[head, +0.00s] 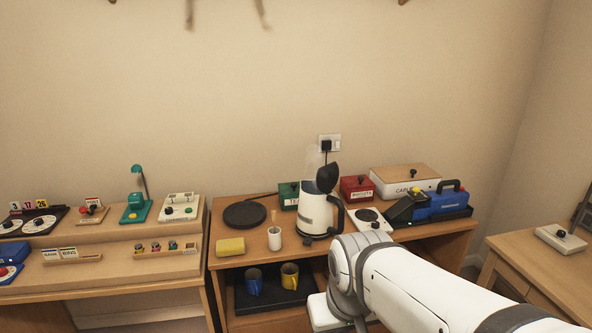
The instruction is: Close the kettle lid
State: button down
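The white kettle (314,211) with a black handle stands on the middle wooden cabinet. Its dark lid (328,175) stands open, tilted up above the rim on the handle side. Faint steam rises near the lid. My white arm reaches in from the lower right, and its bend is in front of the cabinet's right part. Its far end runs down towards the bottom edge, and no gripper fingers show. Nothing of mine touches the kettle or lid.
A white cup (274,238), yellow sponge (230,247) and dark round plate (245,215) are left of the kettle. A white plate device (373,220), red box (356,188) and blue toolbox-like machine (440,202) are right. Mugs (289,275) sit on the shelf below.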

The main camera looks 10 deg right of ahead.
aim_at(327, 185)
jog(key=i, duration=0.85)
jog(key=z, duration=0.05)
